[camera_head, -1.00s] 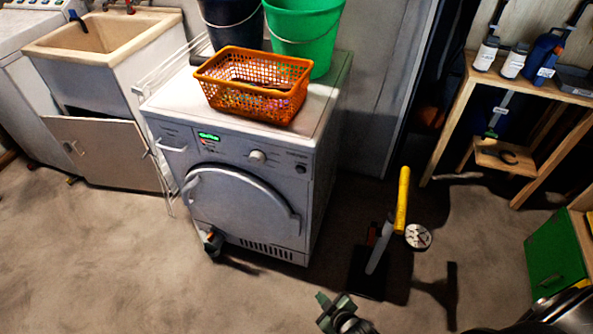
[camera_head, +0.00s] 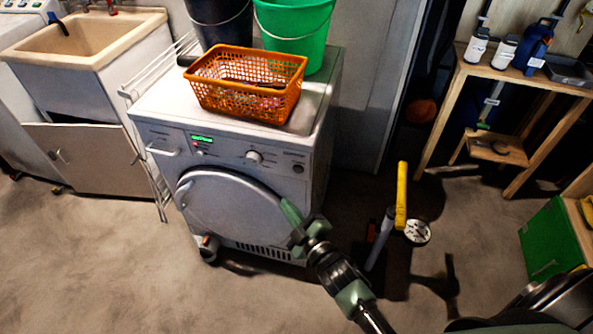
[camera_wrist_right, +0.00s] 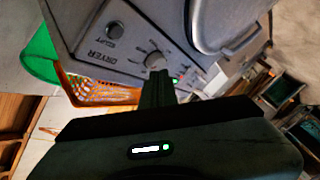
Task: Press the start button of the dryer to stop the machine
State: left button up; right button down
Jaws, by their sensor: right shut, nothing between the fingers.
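The white dryer (camera_head: 235,215) stands in the middle of the head view with its round door closed. Its panel has a lit green display (camera_head: 202,138), a round knob (camera_head: 254,157) and a dark round button (camera_head: 299,168) at the right end. In the right wrist view the panel appears turned, with the button (camera_wrist_right: 115,30) beside the knob (camera_wrist_right: 155,61). My right gripper (camera_head: 289,212) is shut and empty, in front of the dryer's lower right, below the panel. Its fingers (camera_wrist_right: 157,85) overlap the knob's edge in the wrist view; contact cannot be told. My left gripper is out of view.
An orange basket (camera_head: 222,98), a green bucket (camera_head: 300,35) and a dark bucket (camera_head: 220,22) stand on the dryer. A yellow-handled tool (camera_head: 402,195) stands to the right. A sink (camera_head: 85,45) is at left. Open floor lies in front.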

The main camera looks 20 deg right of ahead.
aim_at(298, 170)
jog(key=w+d+b, duration=0.2)
jog(key=w+d, duration=0.3)
jog(key=w, duration=0.2)
jog(key=shift+w, duration=0.15)
dwell(0.4)
dwell(1.9)
jog(key=shift+w+d, duration=0.2)
jog(key=shift+w, duration=0.15)
jog(key=shift+w+d, duration=0.25)
jog(key=shift+w, duration=0.05)
dwell(0.7)
dwell(0.3)
jog(key=shift+s+a, duration=0.5)
jog(key=shift+s, duration=0.15)
